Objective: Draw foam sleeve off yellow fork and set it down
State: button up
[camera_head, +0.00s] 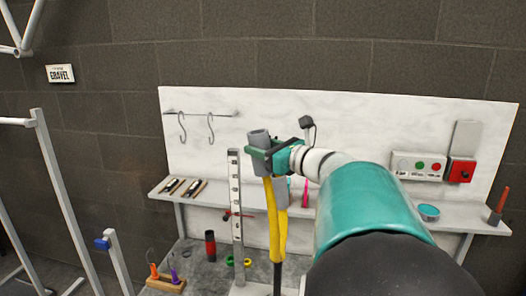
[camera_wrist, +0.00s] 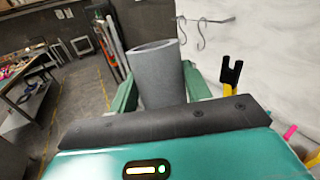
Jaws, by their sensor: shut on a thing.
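My gripper (camera_head: 262,152) is shut on a grey foam sleeve (camera_head: 259,138), a hollow tube tilted down to the right. In the wrist view the sleeve (camera_wrist: 158,75) stands between the green fingers (camera_wrist: 160,92), its open top rim showing. The yellow fork (camera_head: 273,225) rises below my gripper with two prongs. In the wrist view a bare yellow prong with a black notched tip (camera_wrist: 231,76) stands apart to the right of the sleeve.
A grey shelf (camera_head: 222,192) with a white back panel (camera_head: 350,122) lies behind. A perforated metal upright (camera_head: 236,205) stands close left of the fork. Hooks (camera_head: 211,126), a red-and-black cylinder (camera_head: 210,244) and a wooden block with tools (camera_head: 166,284) are to the left.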

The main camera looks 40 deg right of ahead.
aim_at(267, 137)
jog(key=shift+a+r, duration=0.1)
jog(key=shift+r, duration=1.3)
jog(key=shift+w+r, duration=0.1)
jog(key=shift+r, duration=1.8)
jog(key=shift+r, duration=0.1)
jog(key=shift+r, duration=2)
jog(key=shift+a, duration=0.1)
